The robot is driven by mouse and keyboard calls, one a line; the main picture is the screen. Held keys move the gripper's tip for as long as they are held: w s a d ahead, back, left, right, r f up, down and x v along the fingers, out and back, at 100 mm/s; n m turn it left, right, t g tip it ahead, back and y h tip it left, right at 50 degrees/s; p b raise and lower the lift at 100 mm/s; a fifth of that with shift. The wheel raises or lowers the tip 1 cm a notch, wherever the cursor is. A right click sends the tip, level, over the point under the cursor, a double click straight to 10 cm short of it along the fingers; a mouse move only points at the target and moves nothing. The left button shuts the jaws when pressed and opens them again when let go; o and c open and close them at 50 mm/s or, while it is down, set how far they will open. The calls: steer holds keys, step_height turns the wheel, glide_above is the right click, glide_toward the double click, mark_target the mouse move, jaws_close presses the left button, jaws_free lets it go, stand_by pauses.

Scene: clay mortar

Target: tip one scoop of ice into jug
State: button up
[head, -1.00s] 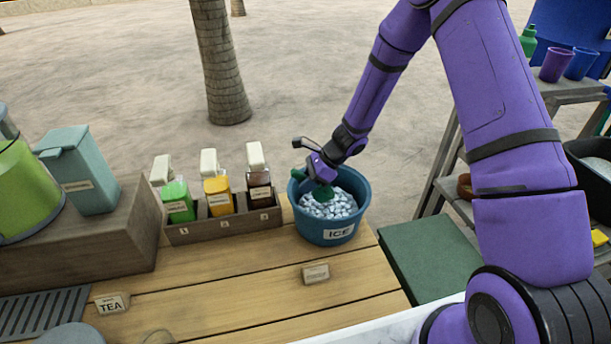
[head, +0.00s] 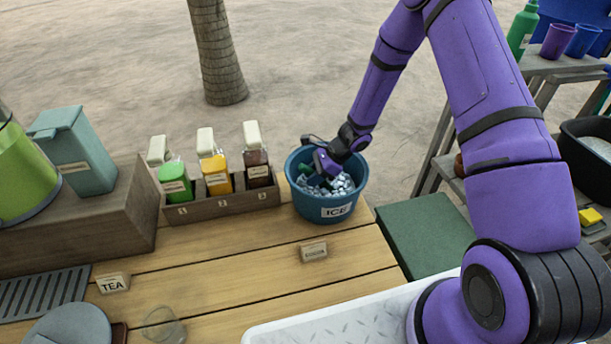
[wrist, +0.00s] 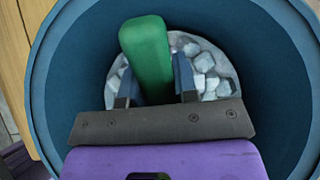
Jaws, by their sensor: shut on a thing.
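A blue bucket (head: 318,206) labelled ICE stands on the wooden counter and holds pale ice cubes (head: 343,184). My gripper (head: 322,170) is down inside the bucket, shut on a green scoop handle (wrist: 148,55). In the wrist view the handle stands between the two fingers with ice (wrist: 205,62) around it. The scoop's bowl is hidden, so I cannot tell whether ice is in it. A clear round vessel (head: 163,326), perhaps the jug, is at the near edge of the counter, partly cut off by the frame.
A wooden rack (head: 222,201) with several bottles stands left of the bucket. A small sign (head: 313,250) is in front of it and a TEA sign (head: 113,283) at left. A grey round lid (head: 70,326) lies near the front. The counter's middle is clear.

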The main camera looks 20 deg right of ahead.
steer(key=d, duration=0.2)
steer(key=shift+s+d, duration=0.1)
steer(key=shift+d, duration=0.2)
steer(key=shift+d+r, duration=0.1)
steer(key=shift+r, duration=0.25)
steer(key=a+r+h, duration=0.3)
steer(key=r+h, duration=0.4)
steer(key=r, duration=0.7)
steer(key=shift+a+r+g, duration=0.25)
steer(key=shift+a+g, duration=0.05)
stand_by(1.0)
